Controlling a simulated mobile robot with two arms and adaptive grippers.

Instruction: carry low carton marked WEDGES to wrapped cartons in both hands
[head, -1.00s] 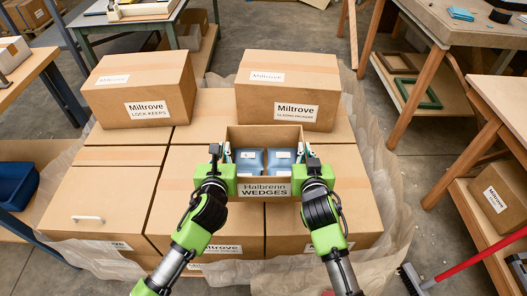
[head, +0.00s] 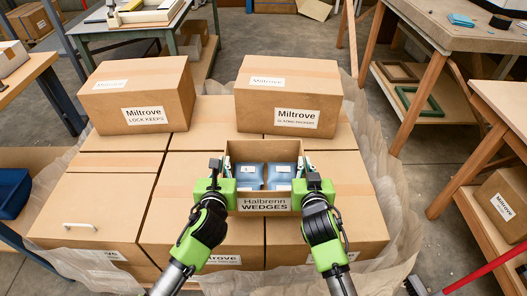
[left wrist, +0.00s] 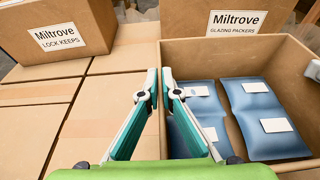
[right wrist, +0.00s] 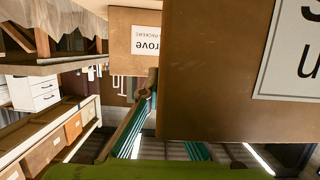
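The low carton marked WEDGES (head: 264,205) is open-topped, with blue packs (head: 250,176) inside; it also shows in the left wrist view (left wrist: 235,50). My left gripper (head: 229,165) grips its left wall, one finger inside and one outside. My right gripper (head: 306,165) is at its right wall; in the right wrist view one finger is partly hidden behind the carton (right wrist: 215,80). The carton is level over the wrapped cartons (head: 105,205), near their middle. I cannot tell whether it touches them.
Two Miltrove cartons stand on the wrapped cartons behind: LOCK KEEPS (head: 138,95) at left and GLAZING PACKERS (head: 288,95) directly behind the carton. Loose wrap (head: 405,215) spreads around the stack. Benches stand at left and right (head: 450,45). A red-handled broom (head: 485,270) lies at right.

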